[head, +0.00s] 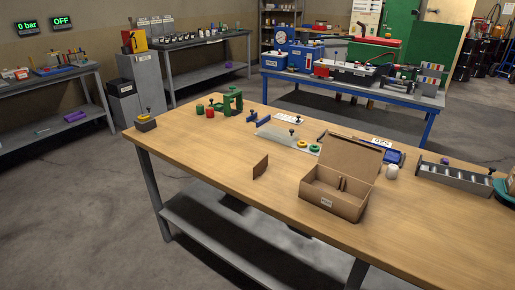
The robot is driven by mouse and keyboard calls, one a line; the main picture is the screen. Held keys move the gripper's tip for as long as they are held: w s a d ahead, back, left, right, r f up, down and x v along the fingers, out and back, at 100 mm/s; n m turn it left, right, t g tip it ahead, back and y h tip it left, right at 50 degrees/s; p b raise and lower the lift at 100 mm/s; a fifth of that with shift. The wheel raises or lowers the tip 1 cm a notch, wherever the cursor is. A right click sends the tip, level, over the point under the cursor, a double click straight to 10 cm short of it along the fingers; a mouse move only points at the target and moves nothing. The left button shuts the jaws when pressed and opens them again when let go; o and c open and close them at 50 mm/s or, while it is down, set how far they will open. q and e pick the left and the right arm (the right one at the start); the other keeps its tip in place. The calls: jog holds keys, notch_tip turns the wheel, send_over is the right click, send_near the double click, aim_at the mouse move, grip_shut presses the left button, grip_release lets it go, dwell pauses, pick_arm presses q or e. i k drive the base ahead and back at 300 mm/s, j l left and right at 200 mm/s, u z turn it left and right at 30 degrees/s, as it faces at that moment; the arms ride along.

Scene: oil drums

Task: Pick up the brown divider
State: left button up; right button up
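The brown divider (261,166) is a small thin cardboard-coloured piece. It stands upright on the wooden table (215,150), left of the open cardboard box (331,200) and apart from it. The box has its lid raised at the back and a similar brown piece (341,184) inside. Neither of my grippers shows in the head view.
Behind the divider are a clear angled sheet (276,134), green and yellow rings (314,148), a green clamp-like stand (232,101) and a red weight (210,111). A white rounded object (392,171) stands right of the box. The table's front left is clear.

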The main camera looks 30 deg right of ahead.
aim_at(259, 168)
jog(key=i+j+z, duration=0.1)
jog(key=i+z, duration=0.35)
jog(key=i+j+z, duration=0.2)
jog(key=z, duration=0.2)
jog(key=i+j+z, duration=0.65)
jog(key=j+z, duration=0.25)
jog(key=i+l, duration=0.05)
jog(key=l, duration=0.1)
